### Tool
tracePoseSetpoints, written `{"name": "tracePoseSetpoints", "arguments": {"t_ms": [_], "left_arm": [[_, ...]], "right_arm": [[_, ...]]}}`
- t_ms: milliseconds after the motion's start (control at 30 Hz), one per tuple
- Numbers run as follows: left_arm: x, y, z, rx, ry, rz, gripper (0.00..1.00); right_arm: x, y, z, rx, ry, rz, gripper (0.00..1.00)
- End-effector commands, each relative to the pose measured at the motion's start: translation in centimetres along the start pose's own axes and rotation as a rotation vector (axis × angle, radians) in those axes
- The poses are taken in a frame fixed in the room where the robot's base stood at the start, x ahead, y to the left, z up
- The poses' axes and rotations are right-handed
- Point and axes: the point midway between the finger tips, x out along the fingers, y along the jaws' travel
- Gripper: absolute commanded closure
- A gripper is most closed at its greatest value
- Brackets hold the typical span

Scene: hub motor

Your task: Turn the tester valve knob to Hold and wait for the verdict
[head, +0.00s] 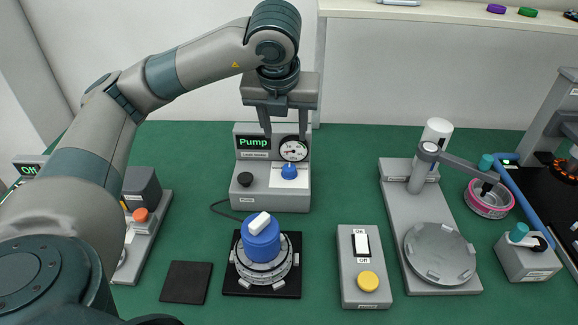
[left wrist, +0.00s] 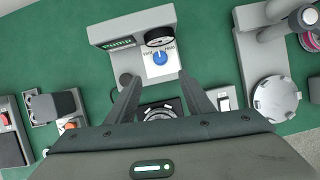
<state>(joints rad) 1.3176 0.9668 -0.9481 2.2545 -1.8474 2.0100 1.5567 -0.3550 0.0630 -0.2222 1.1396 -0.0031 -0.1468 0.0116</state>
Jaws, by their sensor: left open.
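The tester (head: 270,198) is a grey box at the back middle of the green bench. Its display (head: 254,142) reads "Pump" in green, and a round gauge (head: 293,149) sits to its right. The blue valve knob (head: 289,171) is below the gauge on a white label; it also shows in the left wrist view (left wrist: 160,57). My left gripper (head: 285,136) is open and empty, in front of the tester's upper part in the head view. In the left wrist view its fingers (left wrist: 165,90) are spread, with the knob beyond them. My right gripper is not in view.
A hub with a blue cap (head: 262,240) stands on a black pad in front of the tester. A switch box (head: 363,268) with a yellow button stands to its right. An arm fixture (head: 438,250) with a round plate is farther right. A dark square pad (head: 186,282) lies left.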

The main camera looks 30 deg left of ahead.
Motion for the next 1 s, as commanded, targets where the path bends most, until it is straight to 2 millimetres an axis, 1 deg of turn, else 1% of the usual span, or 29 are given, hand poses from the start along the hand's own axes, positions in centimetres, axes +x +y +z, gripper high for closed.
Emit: {"name": "tracePoseSetpoints", "arguments": {"t_ms": [267, 467, 767, 1000], "left_arm": [[0.6, 0.0, -0.1, 0.000, 0.002, 0.000, 0.53], [2.2, 0.0, -0.1, 0.000, 0.004, 0.000, 0.53], [5.9, 0.0, -0.1, -0.001, 0.005, 0.002, 0.53], [10.0, 0.1, 0.0, -0.001, 0.005, 0.004, 0.53]], "right_arm": [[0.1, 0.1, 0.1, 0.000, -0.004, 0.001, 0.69], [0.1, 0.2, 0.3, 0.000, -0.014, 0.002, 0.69], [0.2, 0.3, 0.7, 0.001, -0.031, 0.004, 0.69], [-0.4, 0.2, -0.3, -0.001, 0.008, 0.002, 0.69]]}}
